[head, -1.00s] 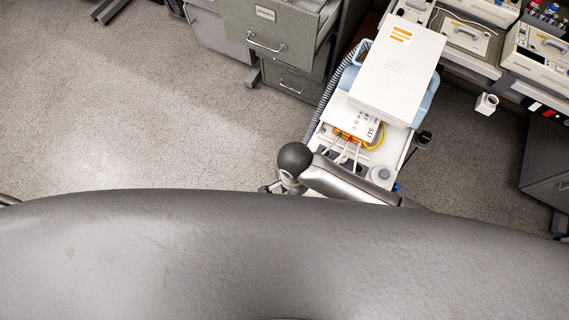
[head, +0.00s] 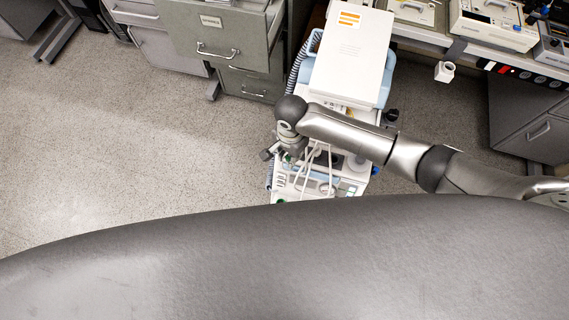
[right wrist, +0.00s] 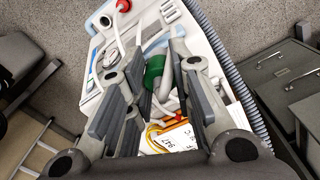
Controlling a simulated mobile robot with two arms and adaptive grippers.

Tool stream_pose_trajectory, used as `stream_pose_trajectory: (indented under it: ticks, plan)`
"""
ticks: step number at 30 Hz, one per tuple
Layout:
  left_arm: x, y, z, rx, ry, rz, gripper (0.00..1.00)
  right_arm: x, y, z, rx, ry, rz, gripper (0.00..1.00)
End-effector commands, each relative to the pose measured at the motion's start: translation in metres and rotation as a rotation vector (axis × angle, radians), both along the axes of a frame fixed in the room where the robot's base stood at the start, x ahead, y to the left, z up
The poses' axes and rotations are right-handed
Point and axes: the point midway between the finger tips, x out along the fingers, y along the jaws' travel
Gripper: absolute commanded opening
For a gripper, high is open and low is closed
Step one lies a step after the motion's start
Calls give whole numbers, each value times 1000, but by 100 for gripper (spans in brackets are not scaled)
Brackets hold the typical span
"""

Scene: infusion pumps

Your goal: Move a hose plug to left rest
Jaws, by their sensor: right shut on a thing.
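My right gripper (head: 284,158) is over the white pump unit (head: 345,182) in the head view, with its fingers mostly hidden by the wrist. In the right wrist view, the gripper (right wrist: 155,68) has its fingers on either side of a green, ring-shaped hose plug (right wrist: 153,72) and is shut on it. A pale hose (right wrist: 165,85) runs beside the plug. The pump's panel also shows in the right wrist view (right wrist: 205,45). I cannot make out a left rest for the plug. My left gripper is out of view.
A large white box (head: 350,50) stands at the back of the pump cart. A grey ribbed hose (right wrist: 225,60) runs along the cart's side. Grey drawer cabinets (head: 215,40) stand at the back left. A bench with devices (head: 490,25) is at right. The floor at left is clear.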

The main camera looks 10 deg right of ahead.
Motion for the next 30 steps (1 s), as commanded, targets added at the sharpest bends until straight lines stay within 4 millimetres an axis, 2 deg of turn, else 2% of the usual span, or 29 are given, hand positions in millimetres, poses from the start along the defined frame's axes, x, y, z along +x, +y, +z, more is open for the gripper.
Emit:
stream_pose_trajectory:
  ticks: [1,20,21,23,25,30]
  plan:
    - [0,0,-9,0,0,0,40,6,-4,-4,-1,-2,-1,0]
    - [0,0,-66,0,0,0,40,68,-40,-4,-1,-2,-2,0]
    - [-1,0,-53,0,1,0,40,67,-39,4,1,3,-1,0]
    - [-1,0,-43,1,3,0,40,66,-39,6,2,5,-1,0]
    - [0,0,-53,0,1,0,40,66,-39,-10,1,4,-2,0]
    - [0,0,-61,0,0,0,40,66,-39,-29,1,4,0,0]
